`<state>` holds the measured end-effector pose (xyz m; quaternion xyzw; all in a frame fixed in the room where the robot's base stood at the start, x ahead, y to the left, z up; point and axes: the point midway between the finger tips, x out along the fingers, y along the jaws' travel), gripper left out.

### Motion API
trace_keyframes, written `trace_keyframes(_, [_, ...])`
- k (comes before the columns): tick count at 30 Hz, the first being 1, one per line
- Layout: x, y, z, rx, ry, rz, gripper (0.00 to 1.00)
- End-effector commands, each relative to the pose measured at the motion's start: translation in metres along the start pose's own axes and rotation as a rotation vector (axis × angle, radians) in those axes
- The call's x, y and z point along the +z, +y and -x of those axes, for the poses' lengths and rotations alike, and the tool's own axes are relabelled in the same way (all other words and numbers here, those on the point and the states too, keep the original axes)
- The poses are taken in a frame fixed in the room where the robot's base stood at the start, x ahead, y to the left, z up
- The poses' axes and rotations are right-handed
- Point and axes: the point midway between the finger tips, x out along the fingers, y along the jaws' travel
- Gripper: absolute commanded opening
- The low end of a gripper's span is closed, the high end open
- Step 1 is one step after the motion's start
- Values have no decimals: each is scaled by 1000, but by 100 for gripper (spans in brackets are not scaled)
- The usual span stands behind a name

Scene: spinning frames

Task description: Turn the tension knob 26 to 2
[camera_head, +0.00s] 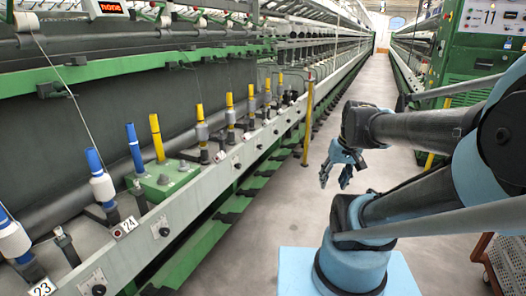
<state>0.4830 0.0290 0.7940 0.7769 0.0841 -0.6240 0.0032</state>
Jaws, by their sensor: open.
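The spinning frame's long grey rail (185,208) runs along the left and carries black round knobs. One knob (164,231) is near the number plate 24 (125,228); another knob (99,290) is near the plate 23 (43,287). Smaller knobs and plates continue farther along the rail. I cannot read a plate 26 or any dial setting, so I cannot tell which knob is 26. My gripper (334,184) is open and empty, its fingers pointing down over the aisle, to the right of the rail and apart from it.
A yellow post (308,125) stands at the rail's edge. A green machine (480,62) marked 11 stands right.

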Motion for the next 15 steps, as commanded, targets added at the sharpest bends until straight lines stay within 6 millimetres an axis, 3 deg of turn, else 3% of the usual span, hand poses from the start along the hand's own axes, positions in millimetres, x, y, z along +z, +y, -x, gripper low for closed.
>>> trace_keyframes(15, [-143, -42, 7, -252, 100, 177, 47])
